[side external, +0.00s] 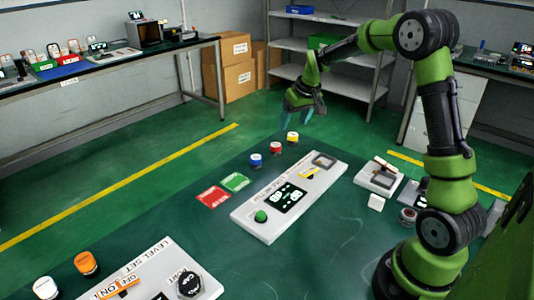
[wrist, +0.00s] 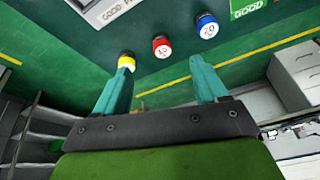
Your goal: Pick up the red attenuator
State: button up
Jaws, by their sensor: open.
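The red attenuator (side external: 276,147) is a small red cylinder with a white top, standing near the far edge of the green table between a blue one (side external: 256,159) and a yellow one (side external: 293,137). In the wrist view the red attenuator (wrist: 162,47) shows a "10" on its top and lies just beyond the gap between the fingertips. The blue one (wrist: 207,26) is marked "20", and the yellow one (wrist: 127,60) is by the left fingertip in the picture. My gripper (side external: 297,113) is open and empty, raised apart from the red attenuator; its teal fingers (wrist: 161,68) are spread wide.
A white generator panel (side external: 258,222) with a green knob lies in front of the attenuators. A red card (side external: 213,197) and a green card (side external: 235,182) lie to the left. A white device (side external: 380,177) stands at right. Shelves (side external: 330,75) stand behind my gripper.

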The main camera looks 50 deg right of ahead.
jog(key=w+r, duration=0.2)
jog(key=n, duration=0.1)
send_near(276, 145)
jog(key=x, duration=0.2)
jog(key=s+x, duration=0.1)
jog(key=x, duration=0.1)
jog(key=shift+w+a+f, duration=0.1)
jog(key=shift+w+f, duration=0.05)
jog(key=shift+f, duration=0.3)
jog(key=shift+w+x, duration=0.25)
jog(key=shift+x, duration=1.2)
jog(key=shift+w+x, duration=0.25)
jog(key=shift+x, duration=1.2)
jog(key=shift+r, duration=0.25)
jog(key=c, duration=1.3)
